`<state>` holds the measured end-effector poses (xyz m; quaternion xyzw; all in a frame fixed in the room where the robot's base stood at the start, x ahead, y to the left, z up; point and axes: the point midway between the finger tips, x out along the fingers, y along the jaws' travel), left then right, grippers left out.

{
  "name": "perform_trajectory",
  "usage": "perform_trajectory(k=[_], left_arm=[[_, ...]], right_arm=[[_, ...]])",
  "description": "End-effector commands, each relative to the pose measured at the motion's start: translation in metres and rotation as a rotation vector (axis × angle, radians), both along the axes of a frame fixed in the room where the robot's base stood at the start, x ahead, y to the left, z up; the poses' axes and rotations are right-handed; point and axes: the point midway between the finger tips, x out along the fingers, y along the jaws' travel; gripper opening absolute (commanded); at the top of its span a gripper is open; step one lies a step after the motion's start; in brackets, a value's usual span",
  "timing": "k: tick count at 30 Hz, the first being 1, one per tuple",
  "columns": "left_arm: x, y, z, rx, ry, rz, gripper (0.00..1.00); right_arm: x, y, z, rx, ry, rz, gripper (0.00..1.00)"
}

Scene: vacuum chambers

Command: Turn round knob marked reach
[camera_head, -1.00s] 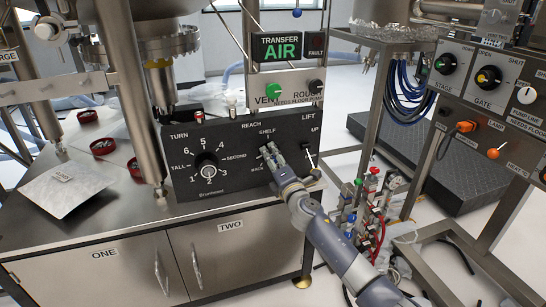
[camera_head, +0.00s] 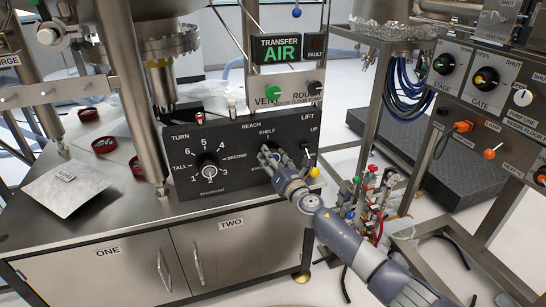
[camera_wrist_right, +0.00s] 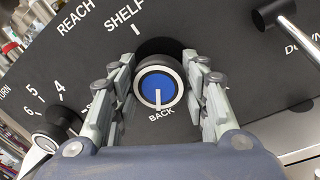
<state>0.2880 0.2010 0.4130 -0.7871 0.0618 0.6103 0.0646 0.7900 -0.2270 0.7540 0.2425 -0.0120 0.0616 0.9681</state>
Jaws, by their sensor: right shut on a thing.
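The round reach knob (camera_wrist_right: 158,86) has a blue face, a pale ring and a white pointer line. In the right wrist view its line points at the word BACK, away from SHELF. My right gripper (camera_wrist_right: 160,72) is shut on this knob, with one finger on each side of it. In the head view my right gripper (camera_head: 270,158) is at the black control panel (camera_head: 225,130), below the words REACH and SHELF, and hides most of the knob. My left gripper is not in view.
The turn knob (camera_head: 207,166) with its numbers is on the panel's left; a lift lever (camera_head: 310,151) stands just right of my gripper. A green knob (camera_head: 273,92) is above the panel. Hoses and small valves (camera_head: 370,200) are near my right forearm.

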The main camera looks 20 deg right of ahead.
Motion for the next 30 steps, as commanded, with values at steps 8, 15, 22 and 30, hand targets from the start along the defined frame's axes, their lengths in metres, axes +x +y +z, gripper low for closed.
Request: perform_trajectory(k=[8,15,22,30], left_arm=[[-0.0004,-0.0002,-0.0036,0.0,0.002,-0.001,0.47],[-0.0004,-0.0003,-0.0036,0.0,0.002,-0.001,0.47],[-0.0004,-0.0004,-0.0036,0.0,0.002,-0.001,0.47],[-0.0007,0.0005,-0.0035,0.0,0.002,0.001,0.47]], right_arm=[[-0.0001,0.0008,-0.0002,-0.021,0.0,0.001,0.18],[-0.0001,0.0009,-0.0003,-0.02,0.0,0.001,0.18],[-0.0002,0.0006,-0.0003,-0.019,-0.001,0.001,0.62],[-0.0016,-0.0001,-0.0003,-0.019,-0.001,0.001,0.62]])
